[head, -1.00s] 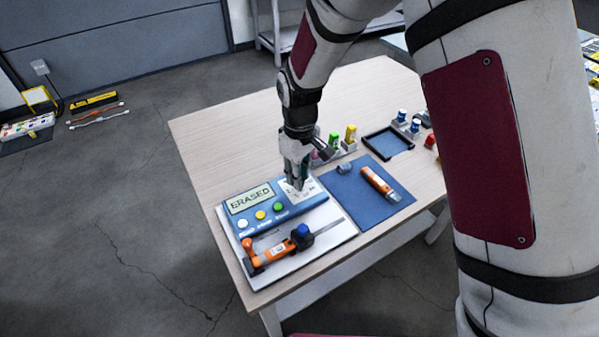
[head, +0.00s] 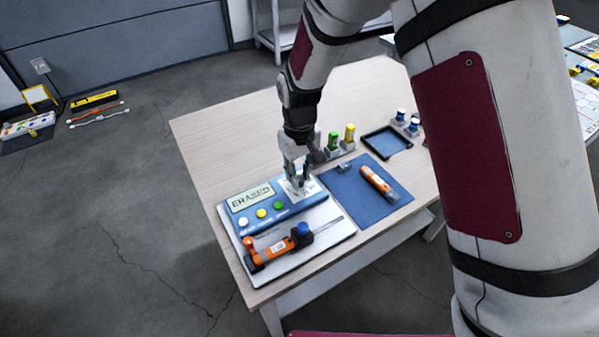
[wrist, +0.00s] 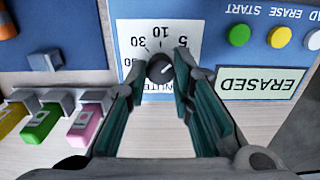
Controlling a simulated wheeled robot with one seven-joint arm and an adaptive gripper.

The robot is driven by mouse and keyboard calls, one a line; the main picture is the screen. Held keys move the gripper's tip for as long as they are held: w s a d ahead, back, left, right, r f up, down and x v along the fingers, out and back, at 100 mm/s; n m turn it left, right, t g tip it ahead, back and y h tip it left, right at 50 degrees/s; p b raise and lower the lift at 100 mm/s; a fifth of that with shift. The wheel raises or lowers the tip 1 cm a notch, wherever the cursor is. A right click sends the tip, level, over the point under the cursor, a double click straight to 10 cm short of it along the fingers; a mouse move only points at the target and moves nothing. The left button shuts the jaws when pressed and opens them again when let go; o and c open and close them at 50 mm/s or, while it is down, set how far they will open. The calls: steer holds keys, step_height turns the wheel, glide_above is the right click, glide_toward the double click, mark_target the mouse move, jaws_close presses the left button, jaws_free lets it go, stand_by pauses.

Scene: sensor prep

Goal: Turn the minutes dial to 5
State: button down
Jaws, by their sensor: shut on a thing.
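The minutes dial (wrist: 160,69) is a small dark round knob on a white printed plate (wrist: 151,88) of the blue device (head: 236,190). In the wrist view the plate's numbers appear upside down, with 5, 10 and 30 around the knob. A pale mark on the knob seems to point toward the 5, but it is too small to be certain. My gripper (wrist: 161,72) is shut on the dial, one fingertip on each side. In the head view my gripper (head: 299,186) hides the dial. The device's screen (head: 251,196) reads ERASED.
White, yellow and green buttons (head: 279,206) sit below the screen. An orange-and-black tool (head: 278,248) lies in front. A blue mat (head: 345,195) with an orange cylinder (head: 377,183) is to the right. Coloured blocks (head: 350,133) and a black-rimmed tray (head: 370,139) stand behind.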

steer(key=c, duration=1.4)
jaws_free()
steer(key=shift+o, duration=0.2)
step_height(320, 180, up, 12)
